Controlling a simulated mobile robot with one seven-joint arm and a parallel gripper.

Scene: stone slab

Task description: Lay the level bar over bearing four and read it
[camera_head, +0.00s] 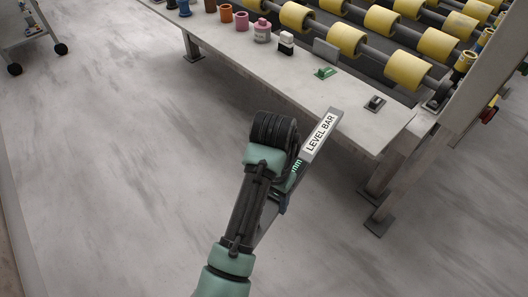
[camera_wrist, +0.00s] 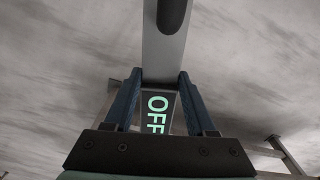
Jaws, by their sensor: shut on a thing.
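The level bar (camera_head: 322,137) is a long grey bar with a white "LEVEL BAR" label. It is held tilted in the air in front of the slab's near edge, apart from the rollers. My gripper (camera_wrist: 159,82) is shut on it, with a blue finger on each side. In the wrist view, the bar (camera_wrist: 163,55) runs up out of the picture, and its display (camera_wrist: 157,112) shows "OFF" in green. In the head view, my arm hides part of the bar. A dark bearing block (camera_head: 437,93) sits at the near roller shaft's right end; I cannot tell which bearing is four.
Yellow rollers (camera_head: 407,70) on shafts fill the back of the grey slab (camera_head: 345,118). A green item (camera_head: 325,72), a small dark block (camera_head: 375,103) and several coloured containers (camera_head: 262,31) line its front strip. A wheeled cart (camera_head: 30,27) stands far left. Floor is clear.

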